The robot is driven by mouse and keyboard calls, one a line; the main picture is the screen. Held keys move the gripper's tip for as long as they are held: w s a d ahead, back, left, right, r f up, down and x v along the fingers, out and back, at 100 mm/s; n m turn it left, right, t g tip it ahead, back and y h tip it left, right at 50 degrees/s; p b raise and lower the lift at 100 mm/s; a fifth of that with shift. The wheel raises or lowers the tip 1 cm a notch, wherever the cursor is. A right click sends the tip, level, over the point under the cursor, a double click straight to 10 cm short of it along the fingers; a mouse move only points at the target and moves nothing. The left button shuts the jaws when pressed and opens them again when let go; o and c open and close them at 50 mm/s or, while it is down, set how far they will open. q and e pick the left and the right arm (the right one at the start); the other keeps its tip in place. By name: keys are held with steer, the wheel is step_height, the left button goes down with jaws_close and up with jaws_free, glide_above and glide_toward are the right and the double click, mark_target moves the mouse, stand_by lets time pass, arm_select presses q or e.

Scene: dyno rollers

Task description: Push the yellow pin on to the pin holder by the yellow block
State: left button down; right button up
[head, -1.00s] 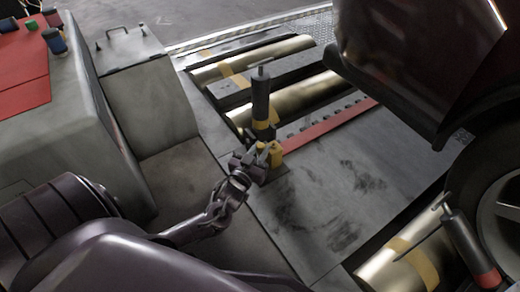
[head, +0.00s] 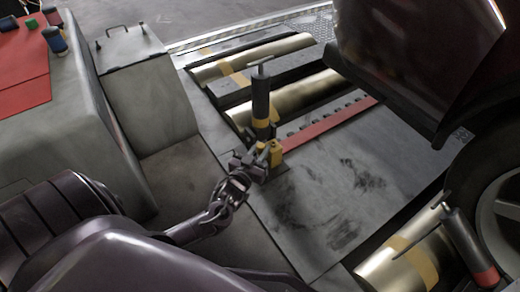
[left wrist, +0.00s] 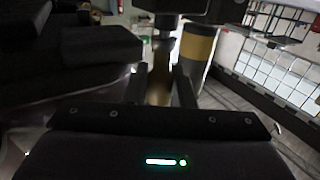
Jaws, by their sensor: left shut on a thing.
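A black upright post (head: 261,98) with a yellow band stands by the rollers. The yellow block (head: 275,153) is at its foot. The post and its yellow band also show in the left wrist view (left wrist: 198,45). My left gripper (head: 258,160) is just left of the yellow block, close to it. In the left wrist view my left gripper (left wrist: 160,88) is shut on a dark yellow thing (left wrist: 160,78), which looks like the yellow pin. The pin holder is not clear in either view. My right gripper is not in view.
Brass rollers (head: 285,100) lie in the floor frame behind the post, beside a red strip (head: 325,127). A car wheel (head: 500,200) and a second post (head: 468,243) are at the right. A grey cabinet (head: 145,90) stands at the left. The grey plate (head: 330,205) is mostly clear.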

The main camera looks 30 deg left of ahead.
arm_select(q)
steer(key=shift+f, duration=0.25)
steer(key=c, duration=1.1)
jaws_free()
steer(key=shift+c, duration=0.2)
